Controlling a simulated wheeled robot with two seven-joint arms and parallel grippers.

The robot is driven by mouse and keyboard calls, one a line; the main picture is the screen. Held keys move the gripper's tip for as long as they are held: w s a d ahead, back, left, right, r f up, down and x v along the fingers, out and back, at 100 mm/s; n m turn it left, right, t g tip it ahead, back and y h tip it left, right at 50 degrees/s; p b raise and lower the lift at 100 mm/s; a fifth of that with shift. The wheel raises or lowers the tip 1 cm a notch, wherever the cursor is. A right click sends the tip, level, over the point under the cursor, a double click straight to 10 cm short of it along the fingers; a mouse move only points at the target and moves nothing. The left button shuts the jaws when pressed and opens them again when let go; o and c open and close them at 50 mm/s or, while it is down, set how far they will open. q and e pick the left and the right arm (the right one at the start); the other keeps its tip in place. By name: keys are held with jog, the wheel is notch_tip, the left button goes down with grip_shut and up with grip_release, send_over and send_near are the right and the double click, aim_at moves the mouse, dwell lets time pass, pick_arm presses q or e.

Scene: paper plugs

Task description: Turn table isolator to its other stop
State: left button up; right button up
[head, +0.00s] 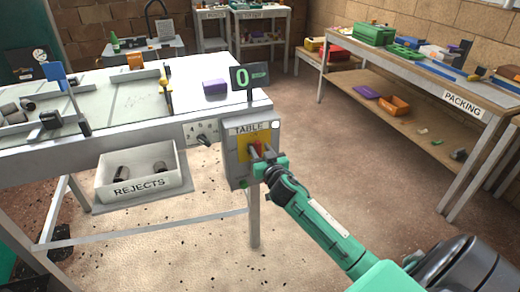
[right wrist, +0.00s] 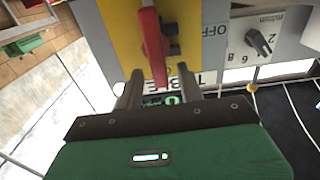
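The table isolator is a red handle (right wrist: 152,45) on a yellow plate (right wrist: 118,22), with the word OFF beside it in the right wrist view. In the head view the yellow plate (head: 244,150) sits on a grey box marked TABLE (head: 233,170) at the table's front corner, with the handle (head: 257,147) partly hidden by my gripper. The handle's tip points toward the TABLE label. My right gripper (right wrist: 159,85) is open at the box, with the handle's tip between its two fingers and gaps visible on both sides. My left gripper is not in view.
A numbered dial (head: 204,139) is left of the box; a display showing 0 (head: 248,77) stands above it. A REJECTS bin (head: 143,187) hangs below the table. The packing bench (head: 462,103) is at the right. The floor between is clear.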

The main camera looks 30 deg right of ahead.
jog(key=shift+w+d, duration=0.15)
jog(key=shift+w, duration=0.4)
grip_shut()
